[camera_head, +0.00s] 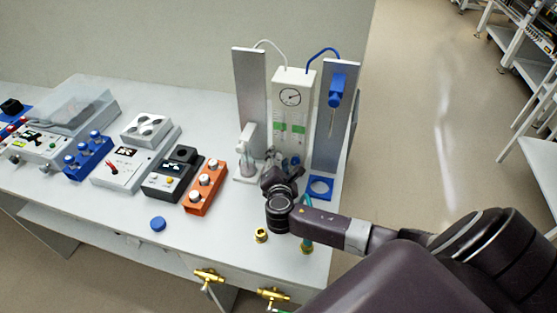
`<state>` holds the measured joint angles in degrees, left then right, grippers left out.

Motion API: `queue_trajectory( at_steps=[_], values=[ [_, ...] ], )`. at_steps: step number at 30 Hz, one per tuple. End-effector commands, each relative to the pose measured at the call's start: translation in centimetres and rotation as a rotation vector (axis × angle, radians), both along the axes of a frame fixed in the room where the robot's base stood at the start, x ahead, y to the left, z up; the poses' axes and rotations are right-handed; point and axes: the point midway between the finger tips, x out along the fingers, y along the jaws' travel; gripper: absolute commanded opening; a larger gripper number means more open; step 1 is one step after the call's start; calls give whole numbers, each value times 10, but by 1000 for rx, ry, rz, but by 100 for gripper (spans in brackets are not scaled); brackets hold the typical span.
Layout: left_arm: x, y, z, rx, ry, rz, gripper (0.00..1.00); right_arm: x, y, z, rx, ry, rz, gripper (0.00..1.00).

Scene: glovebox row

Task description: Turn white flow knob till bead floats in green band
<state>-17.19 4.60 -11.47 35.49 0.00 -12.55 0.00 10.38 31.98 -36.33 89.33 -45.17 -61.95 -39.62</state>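A white flow panel (291,112) stands upright at the back right of the bench, between two grey upright plates. It has a round dial (290,97) at the top and green bands (290,127) on its front below. A bead is too small to make out. My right gripper (288,163) is at the panel's lower front, with its arm coming in from the lower right. It hides the foot of the panel, and no white flow knob can be made out there. Whether its fingers are open or touching anything is unclear. My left gripper is out of view.
A white post-like fixture (249,150) stands just left of my gripper, and a blue square ring (320,187) lies to its right. An orange box with white knobs (205,187) is further left. A blue cap (158,224) and brass fitting (261,235) lie near the front.

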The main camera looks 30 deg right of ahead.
Motion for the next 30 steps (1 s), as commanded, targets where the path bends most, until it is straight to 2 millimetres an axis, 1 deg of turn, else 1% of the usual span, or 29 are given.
queue_trajectory(
  at_steps=[5, 8, 15, 19, 24, 30],
  values=[
    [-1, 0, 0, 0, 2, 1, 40, -10, 7, 2, 2, 1, 2, 38],
    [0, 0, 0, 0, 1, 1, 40, -23, 16, 6, 3, 2, 2, 38],
    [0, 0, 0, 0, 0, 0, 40, -64, 43, 20, 3, 1, 3, 38],
    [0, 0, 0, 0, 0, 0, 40, -82, 54, 26, 3, 2, 1, 38],
    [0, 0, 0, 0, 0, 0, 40, -94, 61, 31, -1, 1, 0, 38],
    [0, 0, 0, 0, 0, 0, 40, -97, 63, 33, -1, 0, -1, 38]
  ],
)
